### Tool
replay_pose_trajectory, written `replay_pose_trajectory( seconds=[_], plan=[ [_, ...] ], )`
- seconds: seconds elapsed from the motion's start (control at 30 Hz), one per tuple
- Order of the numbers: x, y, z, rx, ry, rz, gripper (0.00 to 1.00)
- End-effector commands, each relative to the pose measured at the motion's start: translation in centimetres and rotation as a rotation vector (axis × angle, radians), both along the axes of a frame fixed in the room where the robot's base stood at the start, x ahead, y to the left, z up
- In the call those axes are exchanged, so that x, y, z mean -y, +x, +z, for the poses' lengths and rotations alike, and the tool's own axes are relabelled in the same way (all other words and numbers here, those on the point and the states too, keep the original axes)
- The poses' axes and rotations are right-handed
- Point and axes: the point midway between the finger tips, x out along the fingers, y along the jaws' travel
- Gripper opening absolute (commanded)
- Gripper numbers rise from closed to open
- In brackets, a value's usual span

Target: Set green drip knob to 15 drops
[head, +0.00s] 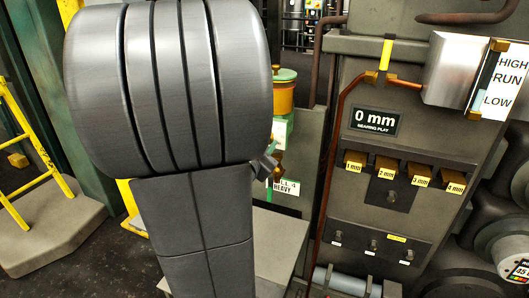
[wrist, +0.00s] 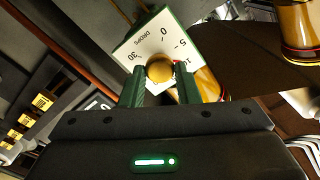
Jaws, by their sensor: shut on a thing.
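A round brass-coloured knob (wrist: 160,70) sits at the lower edge of a white dial plate (wrist: 150,35) in the wrist view. The plate reads DROPS, with 0, 5 and 30 showing and another number partly covered. My gripper (wrist: 159,78) has its two green fingers on either side of the knob and is shut on it. No pointer is clear, so I cannot read the setting.
A panel right of my arm carries a 0 mm plate (head: 375,121), several brass blocks (head: 387,169) and a row of switches (head: 373,244). A copper pipe (head: 335,150) runs down its left side. A yellow ladder (head: 25,150) stands at the far left. Dark floor shows at lower left.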

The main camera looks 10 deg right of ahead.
Motion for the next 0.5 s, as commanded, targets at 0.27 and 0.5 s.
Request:
replay_pose_trajectory(
  seconds=[0.27,0.5],
  plan=[
    [0.08,-0.07,-0.46,0.150,0.217,-0.001,0.06],
    [0.14,-0.11,-0.46,0.272,0.398,-0.001,0.06]
  ],
)
